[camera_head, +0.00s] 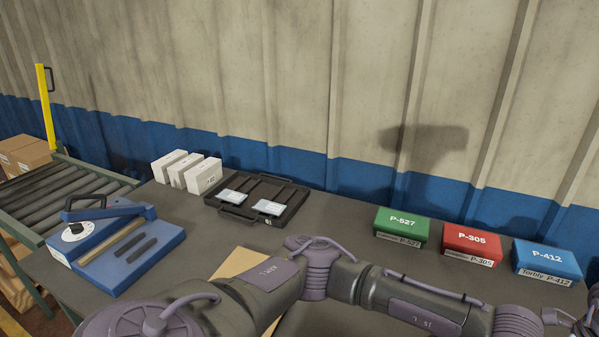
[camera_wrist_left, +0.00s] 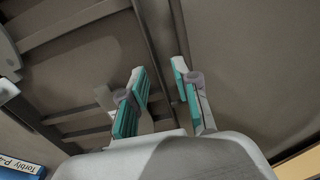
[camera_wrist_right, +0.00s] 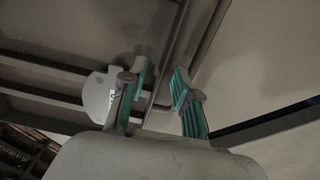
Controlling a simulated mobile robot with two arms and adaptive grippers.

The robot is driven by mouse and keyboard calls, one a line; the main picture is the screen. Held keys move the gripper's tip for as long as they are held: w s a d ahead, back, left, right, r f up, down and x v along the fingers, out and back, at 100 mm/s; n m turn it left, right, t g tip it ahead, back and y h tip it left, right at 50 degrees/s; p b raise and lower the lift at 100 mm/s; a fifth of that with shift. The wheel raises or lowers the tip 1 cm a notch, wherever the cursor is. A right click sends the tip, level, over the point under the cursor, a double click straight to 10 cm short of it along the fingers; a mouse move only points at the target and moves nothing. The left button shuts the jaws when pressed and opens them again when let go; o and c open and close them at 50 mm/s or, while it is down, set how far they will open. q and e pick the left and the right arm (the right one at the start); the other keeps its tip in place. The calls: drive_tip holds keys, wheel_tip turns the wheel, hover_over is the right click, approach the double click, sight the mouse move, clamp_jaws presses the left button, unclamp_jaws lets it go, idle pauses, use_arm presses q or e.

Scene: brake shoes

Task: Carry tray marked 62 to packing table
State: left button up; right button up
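A black tray (camera_head: 291,210) with handles lies on the dark table and holds two pale packs (camera_head: 269,207). Its small front label is too small to read surely. In the left wrist view, my left gripper (camera_wrist_left: 161,75) is open over a dark ribbed tray-like thing (camera_wrist_left: 85,15), with a long edge running between its fingers. My right gripper (camera_wrist_right: 160,78) is open over a similar ribbed thing (camera_wrist_right: 60,65). A pale round piece (camera_wrist_right: 97,96) lies beside its finger. I cannot read a 62. Both grippers are outside the head view.
Green (camera_head: 402,227), red (camera_head: 471,244) and blue (camera_head: 546,261) boxes stand along the table's back right. White boxes (camera_head: 187,171), a blue device (camera_head: 115,245) and a roller conveyor (camera_head: 60,195) are at left. My arm crosses the front. A corrugated wall is behind.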

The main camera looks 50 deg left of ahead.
drive_tip(key=shift+r, duration=0.15)
use_arm(q)
wheel_tip(320, 180, up, 12)
drive_tip(key=shift+f, duration=0.2)
use_arm(e)
wheel_tip(320, 180, up, 12)
use_arm(q)
drive_tip(key=shift+r, duration=0.15)
idle(0.6)
